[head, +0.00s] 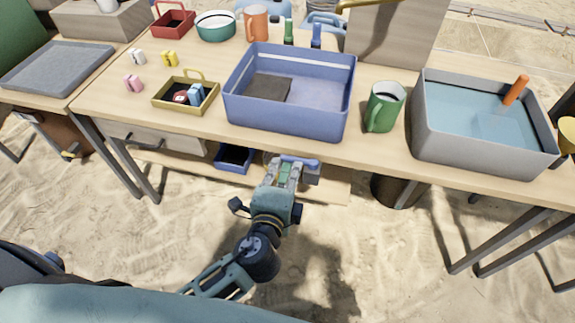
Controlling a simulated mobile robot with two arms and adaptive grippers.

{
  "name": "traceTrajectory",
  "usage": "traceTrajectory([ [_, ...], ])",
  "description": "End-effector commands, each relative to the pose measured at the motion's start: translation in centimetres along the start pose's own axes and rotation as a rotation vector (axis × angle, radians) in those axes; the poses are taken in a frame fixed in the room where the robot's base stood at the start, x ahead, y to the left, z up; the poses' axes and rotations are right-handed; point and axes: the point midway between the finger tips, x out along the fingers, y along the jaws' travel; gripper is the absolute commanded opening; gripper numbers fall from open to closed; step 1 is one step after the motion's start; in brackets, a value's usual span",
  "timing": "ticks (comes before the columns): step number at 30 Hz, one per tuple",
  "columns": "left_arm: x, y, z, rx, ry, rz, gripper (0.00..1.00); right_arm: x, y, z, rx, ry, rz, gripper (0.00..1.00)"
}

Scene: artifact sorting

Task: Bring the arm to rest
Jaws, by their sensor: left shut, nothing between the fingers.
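My left gripper (287,172) is in the lower middle of the head view, in front of the table's front edge and below the blue bin. Its arm (255,252) comes up from the lower left. The fingers are shut with nothing held between them. My right gripper is not in the head view.
The wooden table (200,128) holds a blue bin (290,121), a green mug (384,106), a grey basin of water (480,155) and a yellow basket (187,105). A low shelf (180,164) carries a small blue box (233,159). Sandy ground in front is open.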

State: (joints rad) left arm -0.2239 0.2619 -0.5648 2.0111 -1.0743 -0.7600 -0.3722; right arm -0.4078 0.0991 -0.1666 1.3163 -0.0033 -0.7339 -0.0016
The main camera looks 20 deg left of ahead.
Motion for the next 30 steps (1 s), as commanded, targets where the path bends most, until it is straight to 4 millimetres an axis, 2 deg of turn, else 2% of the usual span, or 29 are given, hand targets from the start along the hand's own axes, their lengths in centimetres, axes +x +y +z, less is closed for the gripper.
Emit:
traceTrajectory([
  [3, -2.3, 0.3, 0.0, -0.001, 0.002, 0.006, 0.00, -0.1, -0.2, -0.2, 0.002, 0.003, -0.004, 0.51],
  [10, -5.2, 0.3, -0.1, 0.000, 0.004, 0.007, 0.00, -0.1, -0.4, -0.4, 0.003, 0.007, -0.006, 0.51],
  [20, -6.1, 0.2, 0.0, 0.000, 0.003, 0.006, 0.00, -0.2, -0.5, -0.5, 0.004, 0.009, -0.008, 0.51],
  [23, -6.3, -0.7, 0.0, -0.001, 0.004, 0.006, 0.00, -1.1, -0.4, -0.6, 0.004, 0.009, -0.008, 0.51],
  [26, -6.6, -2.6, 0.0, -0.001, 0.004, 0.006, 0.00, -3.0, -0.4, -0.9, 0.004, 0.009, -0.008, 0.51],
  [30, -5.3, 4.6, 0.2, -0.038, 0.011, 0.166, 0.00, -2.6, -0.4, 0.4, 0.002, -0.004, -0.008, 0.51],
])
